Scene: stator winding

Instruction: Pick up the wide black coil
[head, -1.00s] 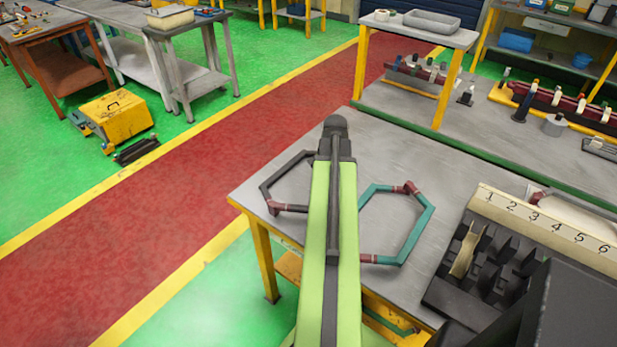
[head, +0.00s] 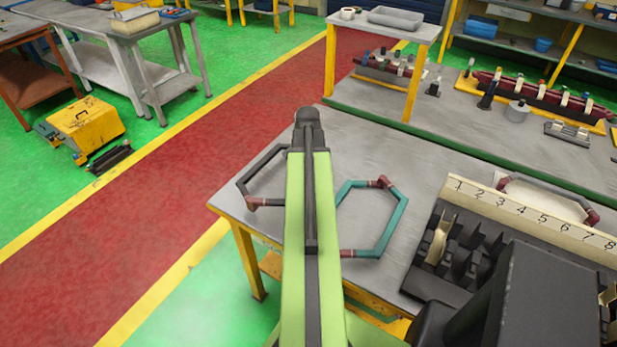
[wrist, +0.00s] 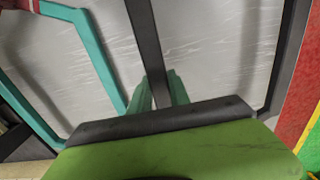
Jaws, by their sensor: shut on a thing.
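The wide black coil (head: 266,174) lies on the grey table near its left corner, left of my arm. Its right part is hidden behind the arm in the head view. In the wrist view, one black side (wrist: 287,60) runs down the right. A dark bar down the middle, which looks like the coil's other side, passes between the green fingers of my gripper (wrist: 158,92). My gripper is shut on it. In the head view the fingers are hidden behind the arm. I cannot tell whether the coil is clear of the table.
A teal coil (head: 400,222) with dark red wrapped corners lies just right of the arm, close to the gripper. A black slotted rack (head: 440,285) and a numbered rail (head: 525,212) stand further right. The table's back middle (head: 390,155) is bare. Red walkway lies to the left.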

